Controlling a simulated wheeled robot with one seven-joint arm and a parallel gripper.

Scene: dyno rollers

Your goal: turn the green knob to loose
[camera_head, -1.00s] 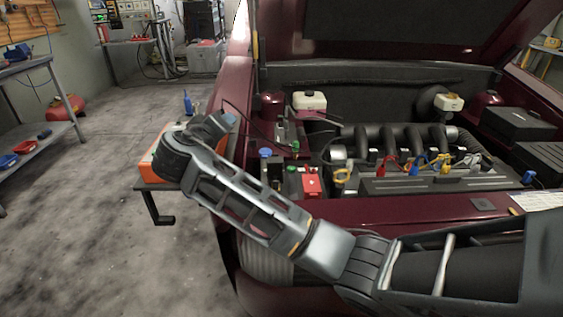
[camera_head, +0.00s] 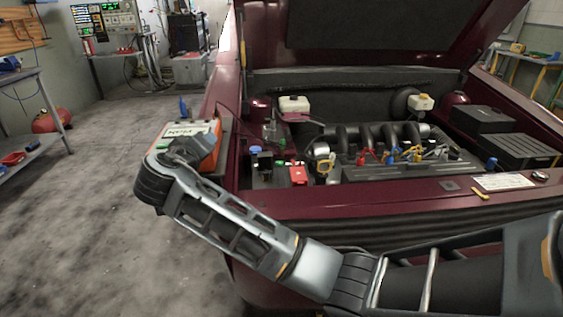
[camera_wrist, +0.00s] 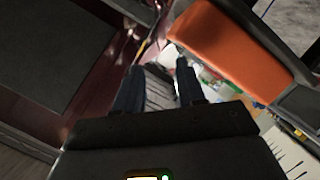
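A small green knob-like piece (camera_head: 280,163) shows in the head view among the battery parts at the left of the engine bay, beside a red block (camera_head: 298,174) and a blue-capped part (camera_head: 256,151). It is too small to tell its setting. My gripper is left of it, over the orange box, mostly hidden behind my wrist in the head view. I cannot make out the green knob in the wrist view.
The orange box (camera_head: 208,152) stands beside the maroon car (camera_head: 222,90), close to my wrist, and shows large in the wrist view (camera_wrist: 235,48). The raised hood (camera_head: 370,25) hangs over the engine bay.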

